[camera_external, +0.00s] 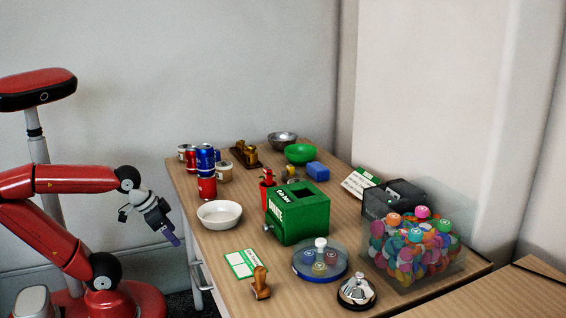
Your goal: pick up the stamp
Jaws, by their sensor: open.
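A stamp (261,283) with a brown wooden handle stands upright near the front left edge of the table (221,247). It is beside a green and white card (239,263). My gripper (172,236) is open and empty, left of the table's edge and pointing down. It is well apart from the stamp, which is farther right and nearer the camera. No part of the stamp's top is covered.
A green box (299,218) stands behind the stamp, with a white bowl (219,214) left of it. A round clear-lidded tray (320,262) and a silver bell (357,291) are to the right. A clear bin (425,258) of colourful items stands farther right.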

